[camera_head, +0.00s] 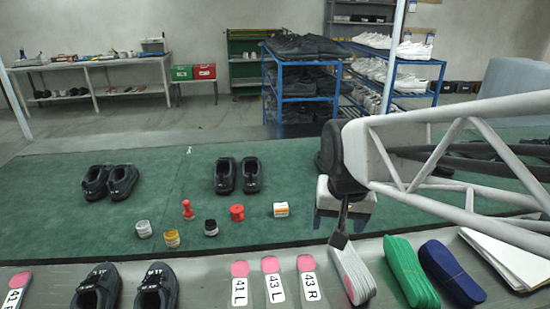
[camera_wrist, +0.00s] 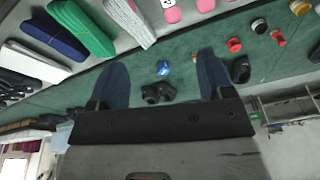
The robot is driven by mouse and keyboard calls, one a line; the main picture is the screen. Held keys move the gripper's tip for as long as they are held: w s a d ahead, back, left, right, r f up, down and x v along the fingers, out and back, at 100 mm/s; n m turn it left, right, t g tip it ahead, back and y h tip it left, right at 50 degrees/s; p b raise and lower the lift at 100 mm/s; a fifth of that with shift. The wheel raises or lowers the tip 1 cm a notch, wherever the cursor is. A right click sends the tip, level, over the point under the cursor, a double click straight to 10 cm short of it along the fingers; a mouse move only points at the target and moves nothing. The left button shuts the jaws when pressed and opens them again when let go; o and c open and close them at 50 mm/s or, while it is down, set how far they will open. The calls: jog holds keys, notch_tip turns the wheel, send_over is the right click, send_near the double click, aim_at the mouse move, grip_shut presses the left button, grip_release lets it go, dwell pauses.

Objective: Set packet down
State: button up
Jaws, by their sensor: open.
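Three long ribbed packets lie side by side at the front right: a white one (camera_head: 352,272), a green one (camera_head: 410,272) and a blue one (camera_head: 452,273). They also show at the top left of the wrist view, white (camera_wrist: 130,22), green (camera_wrist: 80,26) and blue (camera_wrist: 53,38). My gripper (camera_head: 339,240) appears at the far end of the white packet in the head view; I cannot tell whether it touches. In the wrist view my gripper (camera_wrist: 162,62) has its two blue fingers wide apart, with nothing held between them.
Labelled insoles (camera_head: 272,281) lie left of the white packet, and white sheets (camera_head: 505,258) lie at the right. Black shoes (camera_head: 238,175), small jars (camera_head: 172,238) and red stamps (camera_head: 237,212) stand on the green mat (camera_head: 200,160).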

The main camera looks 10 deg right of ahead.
jog(key=s+f+n, duration=0.1)
jog(key=s+n, duration=0.1)
jog(key=s, duration=0.6)
jog(key=shift+s+f+n, duration=0.3)
jog(key=shift+f, duration=0.05)
